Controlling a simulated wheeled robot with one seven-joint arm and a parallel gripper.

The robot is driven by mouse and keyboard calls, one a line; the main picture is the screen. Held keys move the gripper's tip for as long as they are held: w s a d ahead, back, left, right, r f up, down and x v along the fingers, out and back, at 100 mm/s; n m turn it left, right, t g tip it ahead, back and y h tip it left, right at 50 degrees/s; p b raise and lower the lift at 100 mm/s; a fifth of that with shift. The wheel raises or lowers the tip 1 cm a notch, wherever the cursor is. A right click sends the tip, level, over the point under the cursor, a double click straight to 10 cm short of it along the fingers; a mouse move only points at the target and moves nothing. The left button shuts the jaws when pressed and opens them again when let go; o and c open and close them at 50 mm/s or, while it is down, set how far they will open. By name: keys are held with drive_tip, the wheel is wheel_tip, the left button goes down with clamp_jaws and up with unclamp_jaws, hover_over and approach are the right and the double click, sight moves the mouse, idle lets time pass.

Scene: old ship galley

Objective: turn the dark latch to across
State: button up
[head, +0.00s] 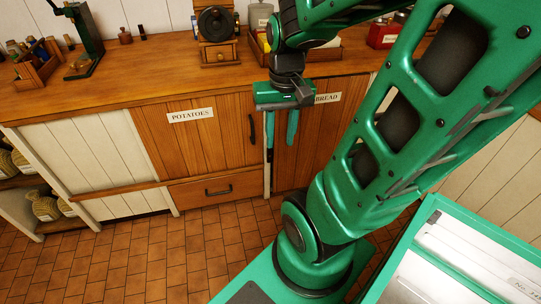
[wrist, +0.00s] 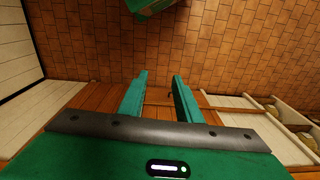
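My gripper (head: 280,150) hangs fingers-down in front of the cabinet, by the pale post between the POTATOES door (head: 190,140) and the BREAD door (head: 318,125). Its two green fingers are apart with nothing seen between them; they also show apart in the wrist view (wrist: 160,76). I cannot clearly make out the dark latch in either view; the fingers cover part of the post and the BREAD door. A dark upright handle (head: 252,128) is on the POTATOES door, just left of the fingers. I cannot tell whether the fingers touch anything.
A drawer (head: 205,190) with a dark handle lies below the POTATOES door. The wooden counter (head: 120,75) above holds a coffee grinder (head: 217,30), a tool rack (head: 38,65) and a red tin (head: 384,35). The tiled floor (head: 120,255) in front is clear at left.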

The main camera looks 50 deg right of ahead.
drive_tip(key=w+d+f+m+t+y, duration=0.2)
drive_tip(key=w+d+f+m+t, duration=0.3)
drive_tip(key=w+f, duration=0.85)
drive_tip(key=w+d+f+m+t+y, duration=0.15)
drive_tip(key=w+f+m+t, duration=0.35)
drive_tip(key=w+f, duration=0.85)
drive_tip(key=m+t+h, duration=0.1)
drive_tip(key=m+h, duration=1)
drive_tip(key=m, duration=1.4)
approach(270, 152)
drive_tip(key=shift+y, duration=0.25)
drive_tip(key=shift+x, duration=4.05)
drive_tip(key=shift+d, duration=0.15)
drive_tip(key=shift+c, duration=0.3)
drive_tip(key=c, duration=0.7)
